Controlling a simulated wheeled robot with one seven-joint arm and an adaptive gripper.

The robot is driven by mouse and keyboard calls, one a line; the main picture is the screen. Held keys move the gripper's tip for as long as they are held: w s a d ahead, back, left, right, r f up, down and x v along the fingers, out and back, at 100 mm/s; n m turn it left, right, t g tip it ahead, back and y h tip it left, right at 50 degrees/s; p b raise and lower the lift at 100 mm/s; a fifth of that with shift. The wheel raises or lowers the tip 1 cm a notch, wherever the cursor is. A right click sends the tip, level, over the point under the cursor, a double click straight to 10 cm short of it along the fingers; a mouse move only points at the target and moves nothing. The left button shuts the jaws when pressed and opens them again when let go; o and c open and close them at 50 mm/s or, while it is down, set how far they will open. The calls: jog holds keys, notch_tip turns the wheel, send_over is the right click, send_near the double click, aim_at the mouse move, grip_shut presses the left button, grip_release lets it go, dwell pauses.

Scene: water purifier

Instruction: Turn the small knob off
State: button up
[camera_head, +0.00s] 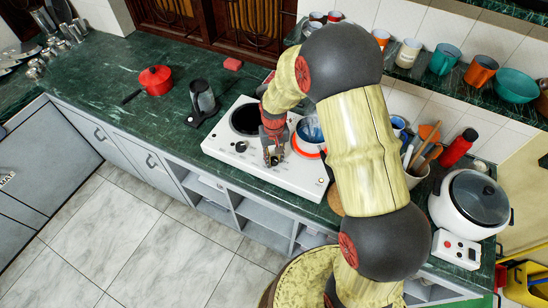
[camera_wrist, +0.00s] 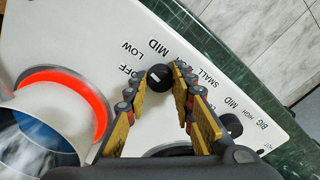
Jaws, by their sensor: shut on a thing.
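The white cooktop (camera_head: 222,151) stands on the green counter and also fills much of the wrist view (camera_wrist: 85,30). The small knob (camera_wrist: 160,74) is black with a pale mark, beside the printed words OFF, LOW, MID and SMALL. My gripper (camera_head: 272,160) is low over the cooktop's front edge. In the wrist view its yellow fingers (camera_wrist: 160,88) stand on either side of the small knob and are shut on it. I cannot tell exactly which word the mark points to. The big knob (camera_wrist: 231,125) is black and partly hidden by a finger; it also shows in the head view (camera_head: 240,147).
A burner ring (camera_wrist: 70,82) glows red-orange under a steaming pot (camera_wrist: 35,145) close to my gripper. The other burner (camera_head: 246,118) is dark. A red pan (camera_head: 155,80) and a dark blender (camera_head: 202,101) stand left; a white rice cooker (camera_head: 470,205) stands right.

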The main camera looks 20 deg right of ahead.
grip_shut()
jog(key=shift+n, duration=0.3)
jog(key=n+p, duration=0.1)
jog(key=n, duration=0.3)
jog(key=shift+n, duration=0.3)
jog(key=n, duration=0.4)
jog(key=shift+n+p, duration=0.3)
jog(key=o, duration=0.6)
grip_release()
jog(key=shift+o, duration=0.7)
